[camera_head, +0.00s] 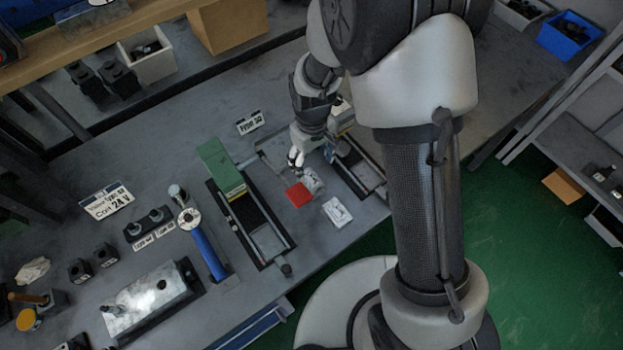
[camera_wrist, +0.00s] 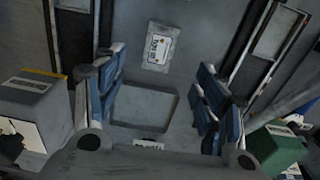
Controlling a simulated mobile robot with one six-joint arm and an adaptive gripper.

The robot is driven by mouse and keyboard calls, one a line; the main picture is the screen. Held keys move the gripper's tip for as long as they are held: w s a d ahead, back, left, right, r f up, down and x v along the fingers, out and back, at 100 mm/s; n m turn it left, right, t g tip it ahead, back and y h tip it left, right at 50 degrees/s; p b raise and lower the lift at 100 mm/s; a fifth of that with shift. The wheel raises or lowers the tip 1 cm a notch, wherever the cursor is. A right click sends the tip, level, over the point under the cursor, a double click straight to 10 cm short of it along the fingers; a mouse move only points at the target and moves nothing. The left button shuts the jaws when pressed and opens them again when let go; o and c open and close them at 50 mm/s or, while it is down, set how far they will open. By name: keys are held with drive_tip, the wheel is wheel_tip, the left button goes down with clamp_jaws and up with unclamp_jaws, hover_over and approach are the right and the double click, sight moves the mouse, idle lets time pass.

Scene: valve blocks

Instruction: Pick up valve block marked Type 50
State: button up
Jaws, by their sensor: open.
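My gripper (camera_head: 297,158) hangs over the bench. In the wrist view its blue-padded fingers (camera_wrist: 158,100) are spread apart, with nothing held between them. A pale block with a printed face (camera_wrist: 158,46) lies beyond the fingertips. A flat grey square shape (camera_wrist: 142,107) shows between the fingers, with a small white label (camera_wrist: 150,143) by its near edge. A white block (camera_head: 337,211) lies near the bench's front edge. I cannot read Type 50 on any block.
A dark rail fixture (camera_head: 262,232) with a green box (camera_head: 220,168) stands left of the blocks, and another rail (camera_head: 357,168) stands right.

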sight(311, 180)
drive_tip(key=f+b, duration=0.1)
drive_tip(key=f, duration=0.5)
drive_tip(key=f+b, duration=0.2)
drive_tip(key=f, duration=0.3)
drive_tip(key=shift+w+a+f, duration=0.15)
drive_tip(key=shift+w+f, duration=0.05)
drive_tip(key=shift+f, duration=0.2)
drive_tip(key=shift+r, duration=0.1)
drive_tip(key=shift+c, duration=0.5)
drive_tip(key=c, duration=1.4)
